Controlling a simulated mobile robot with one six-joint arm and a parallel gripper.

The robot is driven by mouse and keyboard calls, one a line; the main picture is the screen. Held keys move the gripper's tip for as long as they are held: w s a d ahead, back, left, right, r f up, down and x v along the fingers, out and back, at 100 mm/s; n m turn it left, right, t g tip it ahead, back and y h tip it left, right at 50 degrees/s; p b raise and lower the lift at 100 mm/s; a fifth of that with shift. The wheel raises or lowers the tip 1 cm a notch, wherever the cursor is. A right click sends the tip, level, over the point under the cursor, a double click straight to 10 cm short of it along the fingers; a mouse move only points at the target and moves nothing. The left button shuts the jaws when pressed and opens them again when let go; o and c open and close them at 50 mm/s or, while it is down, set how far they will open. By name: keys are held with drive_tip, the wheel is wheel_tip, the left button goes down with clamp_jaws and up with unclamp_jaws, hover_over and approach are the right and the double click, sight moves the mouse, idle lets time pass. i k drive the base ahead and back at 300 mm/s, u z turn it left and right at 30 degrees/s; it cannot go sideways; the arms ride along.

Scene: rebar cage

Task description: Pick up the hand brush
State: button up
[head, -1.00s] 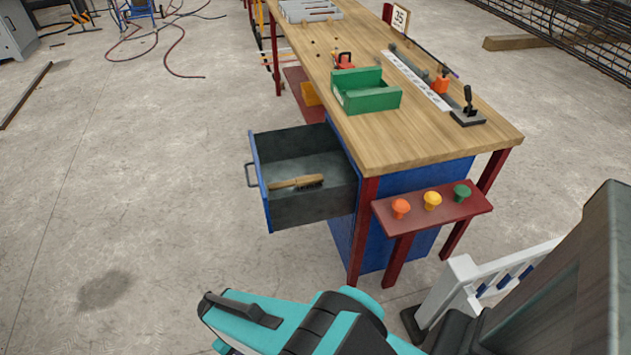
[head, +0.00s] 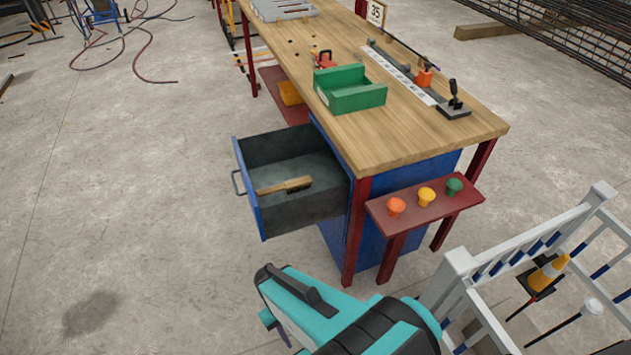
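The hand brush (head: 284,186) lies flat on the floor of an open drawer (head: 285,218). It has a light wooden handle pointing left and dark bristles at its right end. The drawer is pulled out to the left from the blue cabinet under the workbench (head: 440,137). My teal and black arm shows at the bottom, in front of the drawer and apart from it. I see no gripper fingers, and nothing touches the brush.
A red shelf (head: 413,219) with orange, yellow and green buttons juts from the bench's near end. A green bin (head: 350,97) stands on top. A white railing (head: 480,262) is at lower right. The floor left of the drawer is clear.

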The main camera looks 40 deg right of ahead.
sight(304, 183)
drive_tip(key=z, duration=0.7)
drive_tip(key=k, duration=0.95)
drive_tip(key=u, duration=0.05)
drive_tip(key=i, duration=0.85)
drive_tip(key=z, duration=0.05)
